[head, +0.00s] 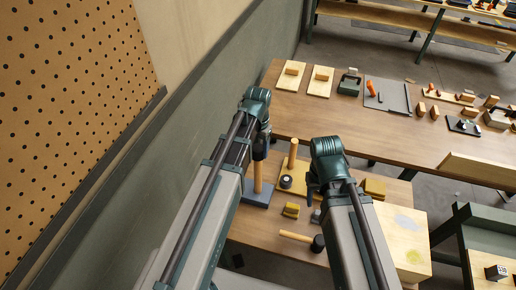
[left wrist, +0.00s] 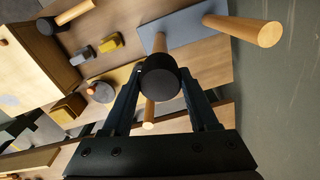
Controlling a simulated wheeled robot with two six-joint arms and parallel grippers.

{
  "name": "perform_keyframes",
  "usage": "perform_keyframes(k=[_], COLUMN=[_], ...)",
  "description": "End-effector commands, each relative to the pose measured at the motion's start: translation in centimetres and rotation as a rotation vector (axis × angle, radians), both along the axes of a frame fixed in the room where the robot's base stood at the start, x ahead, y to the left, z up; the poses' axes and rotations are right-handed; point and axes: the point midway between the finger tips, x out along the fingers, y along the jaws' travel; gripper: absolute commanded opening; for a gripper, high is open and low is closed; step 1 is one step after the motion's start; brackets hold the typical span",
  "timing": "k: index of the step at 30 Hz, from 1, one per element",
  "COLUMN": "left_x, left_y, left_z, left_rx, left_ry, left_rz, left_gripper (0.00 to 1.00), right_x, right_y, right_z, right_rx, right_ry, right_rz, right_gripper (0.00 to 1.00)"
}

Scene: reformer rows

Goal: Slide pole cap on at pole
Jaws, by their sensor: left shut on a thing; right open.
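My left gripper (head: 259,143) is shut on the black round pole cap (left wrist: 161,76), whose face fills the space between the fingers in the left wrist view. In the head view the cap (head: 260,151) is just above a wooden pole (head: 257,177) on a blue-grey base (head: 256,196). In the left wrist view the base (left wrist: 190,32) carries a long bare pole (left wrist: 256,32). A short piece of wood (left wrist: 158,42) shows behind the cap. I cannot tell whether cap and pole touch. My right gripper (head: 311,196) is open, partly hidden by its arm.
Another pole (head: 292,154) stands on a yellowish board beside a dark round piece (head: 286,181). A pale wooden box (head: 402,232) is at right. The wall (head: 205,135) is close on the left.

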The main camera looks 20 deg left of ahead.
Motion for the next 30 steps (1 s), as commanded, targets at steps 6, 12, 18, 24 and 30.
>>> perform_keyframes(k=[6,12,18,24,30], left_x=[0.0,0.0,0.0,0.0,0.0], left_y=[0.0,0.0,0.0,0.0,0.0], left_z=[-0.6,-1.1,-1.6,-2.1,-2.5], left_rx=[0.0,0.0,0.0,0.0,0.0], left_ry=[0.0,0.0,0.0,0.0,0.0], left_rz=[0.0,0.0,0.0,0.0,0.0], left_gripper=[0.05,0.05,0.05,0.05,0.05], right_x=[0.0,0.0,0.0,0.0,0.0], right_y=[0.0,0.0,0.0,0.0,0.0], right_z=[-0.7,-1.1,-1.6,-2.1,-2.6], right_rx=[0.0,0.0,0.0,0.0,0.0], right_ry=[0.0,0.0,0.0,0.0,0.0], right_rz=[0.0,0.0,0.0,0.0,0.0], right_gripper=[0.5,0.5,0.5,0.5,0.5])
